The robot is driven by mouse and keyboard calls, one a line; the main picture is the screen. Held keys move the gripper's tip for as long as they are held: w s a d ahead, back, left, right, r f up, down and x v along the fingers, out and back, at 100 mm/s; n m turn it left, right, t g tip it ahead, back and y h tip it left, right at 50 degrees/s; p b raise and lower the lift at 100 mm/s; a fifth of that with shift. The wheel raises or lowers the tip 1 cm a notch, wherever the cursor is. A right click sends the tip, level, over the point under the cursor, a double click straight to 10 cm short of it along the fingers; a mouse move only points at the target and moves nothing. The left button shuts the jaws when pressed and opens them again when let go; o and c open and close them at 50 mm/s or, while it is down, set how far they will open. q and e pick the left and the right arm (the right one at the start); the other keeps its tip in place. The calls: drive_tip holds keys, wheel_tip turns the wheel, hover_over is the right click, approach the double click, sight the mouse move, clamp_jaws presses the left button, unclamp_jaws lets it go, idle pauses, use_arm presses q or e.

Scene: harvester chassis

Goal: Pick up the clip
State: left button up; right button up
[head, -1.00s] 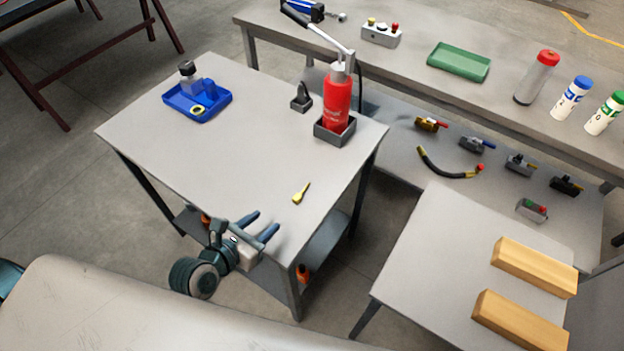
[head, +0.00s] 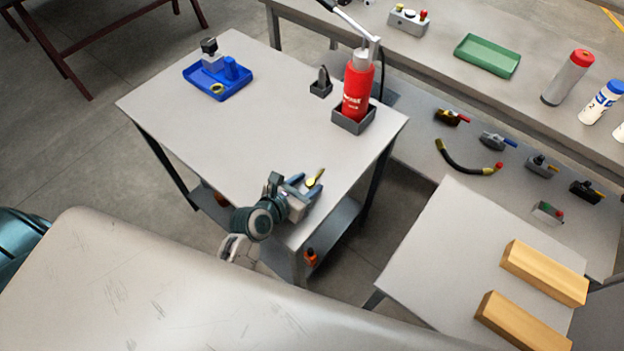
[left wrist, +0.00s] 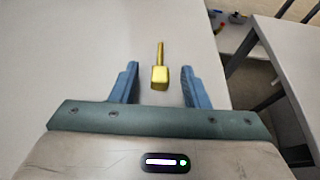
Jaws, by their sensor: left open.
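The clip is a small yellow piece (head: 315,179) lying on the grey table near its front right edge. In the left wrist view the clip (left wrist: 159,75) has a square block end toward me and a thin stem pointing away. My left gripper (head: 305,186) is open, and its blue fingers point at the clip. In the left wrist view the block end lies between the two fingertips of the left gripper (left wrist: 160,76), apart from both. My right gripper is not in view.
The table (head: 230,130) also bears a blue tray (head: 236,88), a small dark holder (head: 321,86) and a red bottle (head: 357,95) in a square base. Around the clip the tabletop is clear. A lower table with wooden blocks (head: 543,272) stands at the right.

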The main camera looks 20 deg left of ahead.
use_arm(q)
drive_tip(key=shift+w, duration=0.1)
drive_tip(key=shift+c, duration=0.4)
clamp_jaws()
drive_tip(key=shift+r, duration=0.1)
